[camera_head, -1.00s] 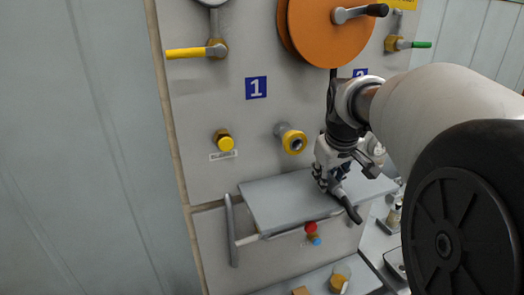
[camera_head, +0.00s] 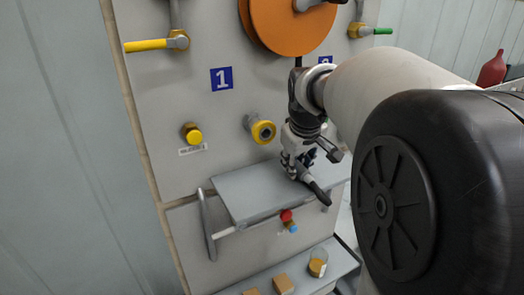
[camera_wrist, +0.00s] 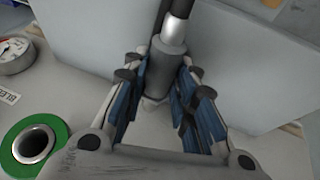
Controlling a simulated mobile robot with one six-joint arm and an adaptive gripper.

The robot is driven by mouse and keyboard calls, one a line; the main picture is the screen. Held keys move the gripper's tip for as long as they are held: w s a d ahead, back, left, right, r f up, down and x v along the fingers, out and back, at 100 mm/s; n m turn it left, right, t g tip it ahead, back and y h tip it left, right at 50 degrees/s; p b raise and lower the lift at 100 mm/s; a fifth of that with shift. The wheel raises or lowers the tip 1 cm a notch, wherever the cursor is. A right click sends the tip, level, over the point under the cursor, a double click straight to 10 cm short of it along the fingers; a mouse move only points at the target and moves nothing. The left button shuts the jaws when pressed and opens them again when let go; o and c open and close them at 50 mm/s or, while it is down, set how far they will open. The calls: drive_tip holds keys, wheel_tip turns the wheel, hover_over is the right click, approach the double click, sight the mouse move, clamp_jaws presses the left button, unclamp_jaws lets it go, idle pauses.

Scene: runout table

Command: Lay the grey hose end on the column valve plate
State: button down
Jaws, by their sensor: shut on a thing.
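My gripper (camera_head: 296,165) hangs over the grey shelf (camera_head: 245,195) on the column's front panel (camera_head: 165,95). The wrist view shows its blue-padded fingers (camera_wrist: 160,105) shut around the grey hose end (camera_wrist: 157,72). A metal ferrule and black hose (camera_wrist: 177,10) run up from it. In the head view the hose end is mostly hidden by my gripper; a dark piece juts down to the right, and I cannot tell whether it is hose. I cannot tell for certain which surface is the valve plate, or whether the hose end touches anything.
The panel carries a yellow-ringed port (camera_head: 263,131), a yellow knob (camera_head: 193,133), an orange reel (camera_head: 290,20) and a yellow lever (camera_head: 150,45). Red and blue buttons sit below the shelf. A lower shelf holds blocks and a jar (camera_head: 318,264). The wrist view shows a green-ringed port (camera_wrist: 35,143).

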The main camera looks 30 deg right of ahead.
drive_tip(key=shift+f, duration=0.4)
drive_tip(key=c, duration=1.2)
unclamp_jaws()
drive_tip(key=v, duration=1.2)
drive_tip(key=s+a+f+b, duration=0.6)
drive_tip(key=f+b, duration=0.1)
drive_tip(key=f, duration=0.5)
drive_tip(key=s+a+f+y+b, duration=0.1)
drive_tip(key=s+a+f+b, duration=0.4)
drive_tip(key=f, duration=0.7)
drive_tip(key=s+a+f+y+b, duration=0.1)
drive_tip(key=s+a+f+b, duration=0.5)
drive_tip(key=f, duration=0.6)
drive_tip(key=shift+s+a+f+m+b, duration=0.15)
drive_tip(key=shift+s+m+b, duration=0.05)
drive_tip(key=shift+s+b, duration=0.5)
drive_tip(key=shift+s+a+f+m+b, duration=0.2)
drive_tip(key=shift+s+b, duration=0.35)
drive_tip(key=shift+b, duration=0.25)
